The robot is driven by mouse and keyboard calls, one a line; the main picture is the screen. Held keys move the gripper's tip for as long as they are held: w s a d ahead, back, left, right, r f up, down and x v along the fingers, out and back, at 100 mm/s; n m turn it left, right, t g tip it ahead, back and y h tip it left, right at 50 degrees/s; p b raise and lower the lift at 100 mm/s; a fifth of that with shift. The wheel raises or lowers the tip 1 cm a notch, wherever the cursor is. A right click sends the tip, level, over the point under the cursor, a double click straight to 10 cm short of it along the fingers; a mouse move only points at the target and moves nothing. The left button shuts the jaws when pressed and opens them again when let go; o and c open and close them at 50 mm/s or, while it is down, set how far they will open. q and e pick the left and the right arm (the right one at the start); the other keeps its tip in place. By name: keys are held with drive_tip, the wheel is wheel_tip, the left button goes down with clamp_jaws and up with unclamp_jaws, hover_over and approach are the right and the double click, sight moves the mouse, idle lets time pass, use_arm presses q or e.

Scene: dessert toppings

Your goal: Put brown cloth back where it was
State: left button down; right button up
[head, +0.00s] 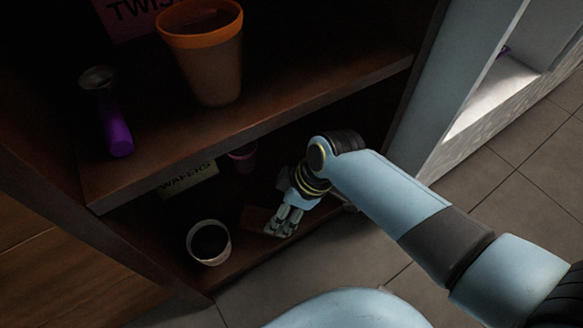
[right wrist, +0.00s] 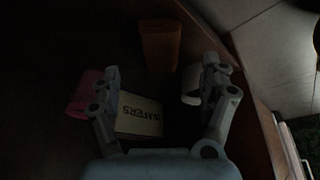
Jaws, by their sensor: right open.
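The brown cloth (head: 258,220) lies on the dark lower shelf (head: 245,262), just left of my right gripper in the head view. In the right wrist view it looks like the orange-brown block (right wrist: 160,45) at the top, above the fingers in the picture. My right gripper (head: 283,222) is over the lower shelf, its fingers pointing down. In the right wrist view my right gripper (right wrist: 160,85) is open, with the cloth outside the gap between its fingers. Whether a finger touches the cloth cannot be told. My left gripper is not in view.
A WAFERS box (head: 187,180), a pink cup (head: 243,158) and a white cup (head: 208,242) stand on the lower shelf around the gripper. The upper shelf (head: 250,125) overhangs, holding an orange pot (head: 203,55) and a purple scoop (head: 112,115). A side panel (head: 415,70) bounds the right.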

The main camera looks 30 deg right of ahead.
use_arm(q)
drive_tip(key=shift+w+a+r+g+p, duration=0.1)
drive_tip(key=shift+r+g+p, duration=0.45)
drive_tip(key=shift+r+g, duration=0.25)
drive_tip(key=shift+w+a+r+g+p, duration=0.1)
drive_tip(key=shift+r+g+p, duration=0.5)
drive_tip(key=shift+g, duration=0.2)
use_arm(e)
drive_tip(key=shift+v, duration=2.1)
drive_tip(key=s+d+r+m+t+h, duration=0.3)
drive_tip(key=s+d+r+m, duration=0.5)
drive_tip(key=s+r, duration=0.4)
drive_tip(key=shift+r+t, duration=0.3)
drive_tip(key=shift+r, duration=0.6)
drive_tip(key=shift+s+d, duration=0.1)
